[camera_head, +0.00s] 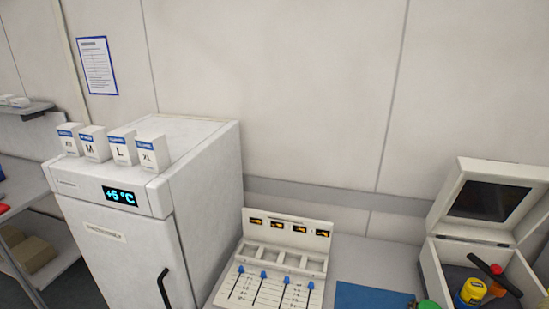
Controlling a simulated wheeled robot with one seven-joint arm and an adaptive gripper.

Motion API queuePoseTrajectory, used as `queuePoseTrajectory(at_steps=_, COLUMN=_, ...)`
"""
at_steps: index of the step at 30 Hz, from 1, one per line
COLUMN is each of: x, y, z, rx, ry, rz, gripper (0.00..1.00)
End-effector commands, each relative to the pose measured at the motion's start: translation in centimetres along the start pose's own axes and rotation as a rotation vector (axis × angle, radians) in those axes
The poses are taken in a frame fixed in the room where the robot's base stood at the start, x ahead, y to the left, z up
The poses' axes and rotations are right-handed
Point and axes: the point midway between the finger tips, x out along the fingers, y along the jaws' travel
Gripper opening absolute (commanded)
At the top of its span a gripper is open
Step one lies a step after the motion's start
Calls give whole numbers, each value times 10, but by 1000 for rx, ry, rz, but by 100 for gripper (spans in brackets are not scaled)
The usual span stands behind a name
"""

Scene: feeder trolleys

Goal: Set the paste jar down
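A small yellow jar (472,291) with a dark blue label sits inside the open white box at the lower right. A green-topped round thing (428,304), perhaps another jar, is cut off by the bottom edge just left of the box. I cannot tell which of these is the paste jar. My gripper is not in view, so I cannot see whether it holds anything.
The white box (432,272) has its windowed lid raised; a black bar with a red knob lies across its inside. A blue mat (372,297) lies left of it. A slotted rack (284,262) stands mid-counter.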

Motion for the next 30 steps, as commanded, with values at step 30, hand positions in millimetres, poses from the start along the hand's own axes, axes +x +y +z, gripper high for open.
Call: queuePoseTrajectory(at_steps=30, x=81, y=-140, z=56, rx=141, ry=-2, rz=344, gripper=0)
